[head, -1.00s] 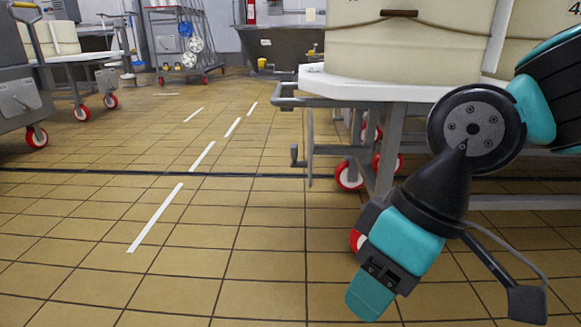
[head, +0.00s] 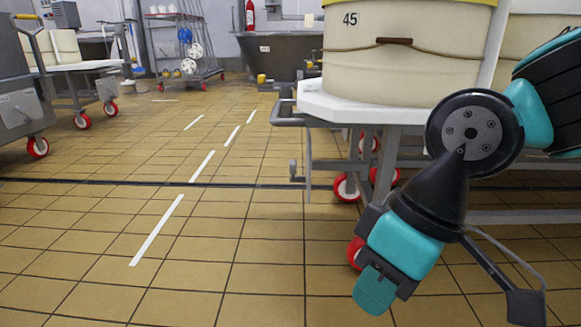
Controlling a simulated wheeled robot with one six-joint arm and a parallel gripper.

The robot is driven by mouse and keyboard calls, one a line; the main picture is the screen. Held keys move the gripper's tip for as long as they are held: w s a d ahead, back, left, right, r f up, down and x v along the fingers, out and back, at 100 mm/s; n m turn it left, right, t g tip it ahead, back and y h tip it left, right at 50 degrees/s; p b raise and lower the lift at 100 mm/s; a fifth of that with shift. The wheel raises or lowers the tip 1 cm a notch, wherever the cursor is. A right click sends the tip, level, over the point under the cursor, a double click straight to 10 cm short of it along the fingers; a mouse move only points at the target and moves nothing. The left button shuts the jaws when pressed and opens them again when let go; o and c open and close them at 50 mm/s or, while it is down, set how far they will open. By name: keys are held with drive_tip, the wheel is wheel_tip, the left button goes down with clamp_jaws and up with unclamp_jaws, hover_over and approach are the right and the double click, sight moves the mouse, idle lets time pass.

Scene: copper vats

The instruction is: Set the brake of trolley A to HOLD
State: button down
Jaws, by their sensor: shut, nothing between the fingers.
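A trolley (head: 340,108) with a white top and grey tube frame stands at the right, its red wheels (head: 346,187) on the floor. No letter A is readable on it. A small upright grey lever-like part (head: 293,171) hangs at its near left end. I cannot tell whether this is the brake, and no HOLD mark is legible. My gripper (head: 374,291), with teal tips, points down in front of the trolley's lower frame. It is shut and empty. My arm hides part of the trolley's legs and a wheel.
A cream vat marked 45 (head: 400,60) stands on the trolley. More trolleys (head: 85,68) with red wheels stand at the left. A rack (head: 180,50) and a dark tub (head: 275,55) are at the back. The tiled floor (head: 100,215) between is clear.

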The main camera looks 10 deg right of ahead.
wheel_tip(320, 180, up, 26)
drive_tip(key=p, duration=2.3)
drive_tip(key=shift+f, duration=0.25)
drive_tip(key=shift+f, duration=0.1)
drive_tip(key=shift+a, duration=0.1)
